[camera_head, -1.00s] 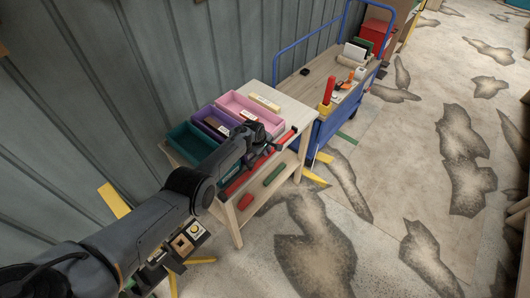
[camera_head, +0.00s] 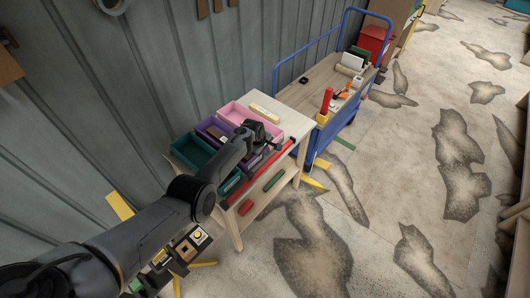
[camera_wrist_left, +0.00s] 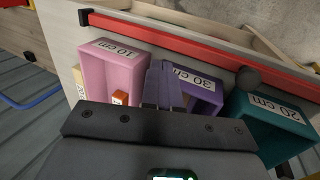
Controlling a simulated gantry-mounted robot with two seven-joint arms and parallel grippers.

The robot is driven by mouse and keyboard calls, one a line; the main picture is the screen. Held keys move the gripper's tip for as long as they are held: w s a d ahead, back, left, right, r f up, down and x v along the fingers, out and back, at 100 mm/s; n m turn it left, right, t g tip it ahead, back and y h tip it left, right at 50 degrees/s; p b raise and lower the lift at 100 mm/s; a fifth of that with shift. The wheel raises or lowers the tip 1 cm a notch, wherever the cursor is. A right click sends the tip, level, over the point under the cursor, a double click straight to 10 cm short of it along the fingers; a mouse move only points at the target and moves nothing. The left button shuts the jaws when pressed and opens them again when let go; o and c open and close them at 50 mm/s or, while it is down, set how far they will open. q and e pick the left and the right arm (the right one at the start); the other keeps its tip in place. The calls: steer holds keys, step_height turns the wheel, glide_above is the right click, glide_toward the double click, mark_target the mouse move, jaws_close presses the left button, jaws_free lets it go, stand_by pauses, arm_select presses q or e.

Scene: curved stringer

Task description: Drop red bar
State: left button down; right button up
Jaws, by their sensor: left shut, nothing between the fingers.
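The long red bar (camera_head: 272,162) lies along the front edge of the wooden table in the head view. It crosses the top of the left wrist view (camera_wrist_left: 195,45), with a dark cap at one end. My left gripper (camera_head: 265,128) is above the bins, behind the bar and apart from it. Its fingers (camera_wrist_left: 162,75) are shut and empty, in front of the pink and purple bins in the wrist view. My right gripper is not in view.
On the table (camera_head: 290,104) stand a pink bin (camera_head: 235,112) marked 10 cm, a purple bin (camera_wrist_left: 198,88) marked 30 cm and a teal bin (camera_head: 188,150) marked 20 cm. A green bar (camera_head: 273,181) lies on the lower shelf. A blue cart (camera_head: 325,133) stands behind at right.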

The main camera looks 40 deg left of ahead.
arm_select(q)
step_height(320, 180, up, 6)
steer(key=p, duration=0.1)
steer(key=shift+r+p, duration=0.2)
steer(key=shift+p, duration=0.15)
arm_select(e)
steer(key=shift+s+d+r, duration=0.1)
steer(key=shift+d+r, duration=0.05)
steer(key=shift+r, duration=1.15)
arm_select(q)
steer(key=shift+d, duration=0.1)
